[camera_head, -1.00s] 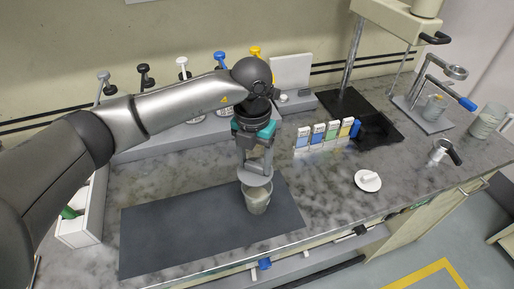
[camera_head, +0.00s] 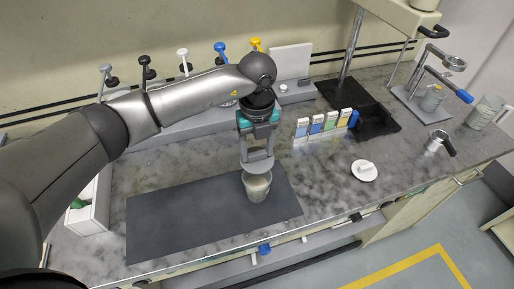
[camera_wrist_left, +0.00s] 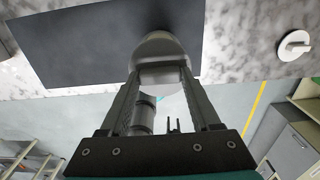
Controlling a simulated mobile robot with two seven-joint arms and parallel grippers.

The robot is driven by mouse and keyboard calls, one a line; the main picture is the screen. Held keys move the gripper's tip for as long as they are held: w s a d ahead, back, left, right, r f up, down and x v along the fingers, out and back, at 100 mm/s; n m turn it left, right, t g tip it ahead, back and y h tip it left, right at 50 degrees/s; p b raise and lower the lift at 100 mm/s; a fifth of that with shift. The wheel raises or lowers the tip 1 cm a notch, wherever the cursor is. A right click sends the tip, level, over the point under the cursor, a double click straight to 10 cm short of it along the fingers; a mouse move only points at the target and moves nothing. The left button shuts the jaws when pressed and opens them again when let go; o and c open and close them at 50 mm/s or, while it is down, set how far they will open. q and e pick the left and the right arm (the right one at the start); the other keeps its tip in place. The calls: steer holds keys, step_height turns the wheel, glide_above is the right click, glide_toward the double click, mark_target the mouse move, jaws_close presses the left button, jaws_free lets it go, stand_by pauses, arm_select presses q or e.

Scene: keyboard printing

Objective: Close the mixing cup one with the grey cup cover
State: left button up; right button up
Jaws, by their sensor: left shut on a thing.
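My left gripper (camera_head: 257,148) points down over the dark mat and is shut on the grey cup cover (camera_head: 259,166). The cover is a flat, roundish disc, held at the far side of the mixing cup's mouth. The mixing cup (camera_head: 257,190) is a pale grey, tapered cup standing upright on the mat, with part of its opening showing below the cover. I cannot tell whether cover and rim touch. In the left wrist view the cover (camera_wrist_left: 160,46) sits between the fingertips and hides most of the cup. My right gripper is not in view.
The dark mat (camera_head: 170,220) is mostly clear left of the cup. A white knobbed lid (camera_head: 364,171) lies on the counter to the right. A row of colored small boxes (camera_head: 325,125) stands behind it. A white box (camera_head: 90,212) is at the left edge.

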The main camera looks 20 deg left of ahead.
mark_target(257, 159)
arm_select(q)
steer(key=shift+f+b, duration=1.75)
steer(key=shift+f, duration=0.7)
steer(key=shift+f, duration=0.2)
steer(key=shift+f, duration=0.2)
steer(key=shift+f+b, duration=0.65)
steer(key=shift+b, duration=0.05)
steer(key=o, duration=1.4)
step_height(257, 159, up, 6)
steer(key=p, duration=0.5)
steer(key=shift+r, duration=0.15)
